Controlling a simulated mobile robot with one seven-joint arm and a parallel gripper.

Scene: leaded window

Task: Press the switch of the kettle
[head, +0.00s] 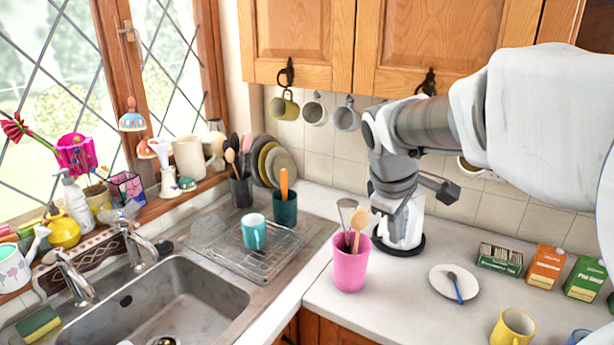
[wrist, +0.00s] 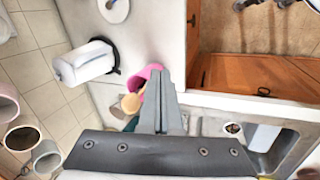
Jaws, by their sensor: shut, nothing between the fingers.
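The white kettle (head: 413,228) stands upright on its round black base (head: 408,250) on the counter, right of the pink cup. In the head view my gripper (head: 398,232) points down in front of it and hides part of its body. In the wrist view the kettle (wrist: 85,64) lies to the left of my gripper (wrist: 164,75), with a visible gap between them. My gripper's fingers are together and empty. I cannot make out the kettle's switch in either view.
The pink cup (head: 349,270) with wooden utensils stands close left of the kettle; the wrist view shows it partly behind my fingers. A white plate (head: 441,279) with a spoon, boxes (head: 546,266) and a yellow mug (head: 512,328) are right. Mugs (head: 315,110) hang behind. The sink (head: 165,300) is left.

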